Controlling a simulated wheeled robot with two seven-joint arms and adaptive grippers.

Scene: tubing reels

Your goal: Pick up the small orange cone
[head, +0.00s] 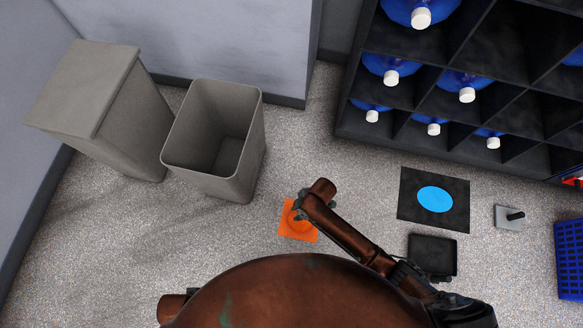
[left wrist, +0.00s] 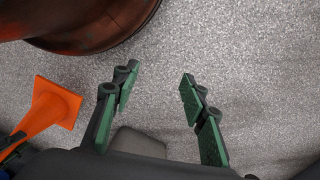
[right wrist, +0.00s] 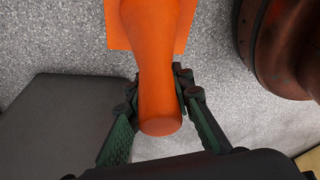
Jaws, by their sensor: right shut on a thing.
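The small orange cone (head: 290,222) shows its square base in the head view near the middle of the floor, partly hidden by my right arm. My right gripper (right wrist: 158,88) is shut on the orange cone (right wrist: 155,50), one finger on each side of its narrow end. The cone's base is at the top of the right wrist view. The cone also shows at the left of the left wrist view (left wrist: 42,112). I cannot tell whether its base touches the floor. My left gripper (left wrist: 158,78) is open and empty, apart from the cone.
An open grey bin (head: 215,135) and a lidded grey bin (head: 95,95) stand at the left. A dark shelf (head: 410,150) with blue bottles is behind. A black mat with a blue disc (head: 435,200), black tray (head: 432,256), pegged plate (head: 508,218) and blue crate (head: 570,260) are at right.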

